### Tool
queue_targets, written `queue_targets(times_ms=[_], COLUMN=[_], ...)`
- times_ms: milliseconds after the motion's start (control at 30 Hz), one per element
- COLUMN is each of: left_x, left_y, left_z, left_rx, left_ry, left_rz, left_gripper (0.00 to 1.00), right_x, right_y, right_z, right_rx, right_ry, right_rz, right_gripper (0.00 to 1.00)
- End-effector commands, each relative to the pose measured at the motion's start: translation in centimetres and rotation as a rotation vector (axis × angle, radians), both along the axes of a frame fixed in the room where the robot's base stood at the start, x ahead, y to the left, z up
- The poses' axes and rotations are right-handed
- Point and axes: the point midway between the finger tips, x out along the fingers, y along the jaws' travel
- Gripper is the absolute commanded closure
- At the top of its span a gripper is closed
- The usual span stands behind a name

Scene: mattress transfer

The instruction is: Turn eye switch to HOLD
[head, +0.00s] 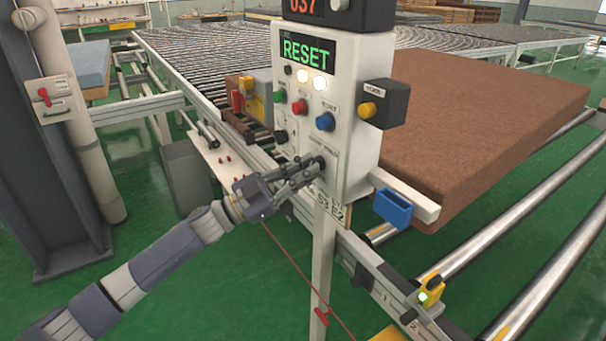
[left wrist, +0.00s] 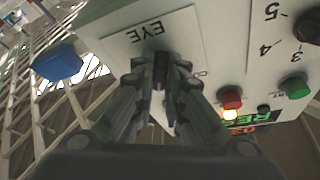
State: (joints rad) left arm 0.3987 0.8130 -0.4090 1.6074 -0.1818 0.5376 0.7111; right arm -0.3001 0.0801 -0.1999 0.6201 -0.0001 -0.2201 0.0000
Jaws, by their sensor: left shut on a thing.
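The white control panel (head: 352,70) stands on a post, with a green display reading RESET. My left gripper (head: 316,166) is at the panel's lower front, shut on the eye switch. In the left wrist view, the fingers (left wrist: 163,70) close on a dark knob beneath the upside-down EYE label (left wrist: 148,32). The fingers hide most of the eye switch, so its setting and any HOLD mark cannot be read. My right gripper is not in view.
Green (head: 279,98), red (head: 299,106) and blue (head: 325,121) buttons and a black selector (head: 281,136) sit above the gripper. A blue holder (head: 393,209) hangs right of the panel. A brown mattress (head: 480,115) lies behind on rollers. A red cord (head: 290,262) runs below.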

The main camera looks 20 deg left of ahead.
Motion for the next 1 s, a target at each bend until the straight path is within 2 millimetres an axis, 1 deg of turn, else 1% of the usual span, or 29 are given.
queue_targets(times_ms=[33, 400, 933, 967, 1000], left_x=[0.15, 0.22, 0.23, 0.23, 0.22], left_y=[0.17, 0.22, 0.21, 0.21, 0.20], left_z=[0.78, 0.94, 1.01, 1.02, 1.02], left_rx=[0.019, 0.128, 0.142, 0.142, 0.142], left_ry=[-0.028, -0.110, -0.121, -0.121, -0.121], left_rz=[0.004, 0.005, 0.007, 0.007, 0.007], left_gripper=[1.00, 1.00, 1.00, 0.82, 0.73], right_x=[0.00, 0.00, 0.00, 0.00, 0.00], right_y=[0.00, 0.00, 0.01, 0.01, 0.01], right_z=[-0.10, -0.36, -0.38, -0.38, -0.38], right_rx=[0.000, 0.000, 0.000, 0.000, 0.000], right_ry=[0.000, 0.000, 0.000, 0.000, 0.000], right_rz=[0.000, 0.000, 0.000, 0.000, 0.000], right_gripper=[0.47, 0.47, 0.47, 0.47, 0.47])
